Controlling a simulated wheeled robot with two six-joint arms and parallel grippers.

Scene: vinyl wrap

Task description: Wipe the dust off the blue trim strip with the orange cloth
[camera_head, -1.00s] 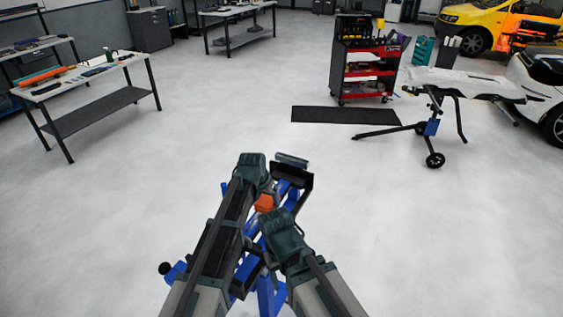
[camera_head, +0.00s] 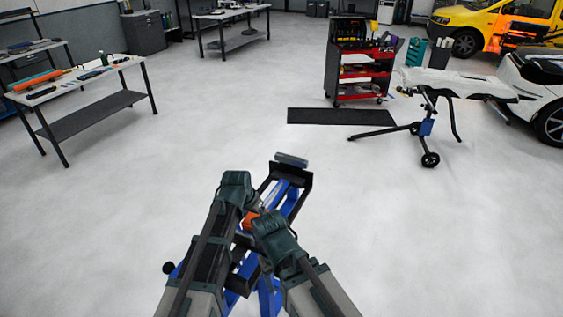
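A blue, black-ended frame (camera_head: 284,191) stands below me at bottom centre. Blue lengths show on it between my arms; I cannot tell which is the trim strip. A small orange patch (camera_head: 250,218), likely the cloth, shows between my two wrists, mostly hidden. My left gripper (camera_head: 236,188) is over the frame's left side, just above and left of the orange patch. My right gripper (camera_head: 273,232) is just right of and below the patch. The dark green wrists cover the fingers, so I cannot see whether either one grips the cloth. Dust is too small to make out.
A workbench (camera_head: 98,77) with tools stands at left. A red tool cart (camera_head: 360,68) is at the back, behind a black floor mat (camera_head: 340,116). A wheeled stand (camera_head: 425,127) bears a white panel at right. The floor around the blue frame is clear.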

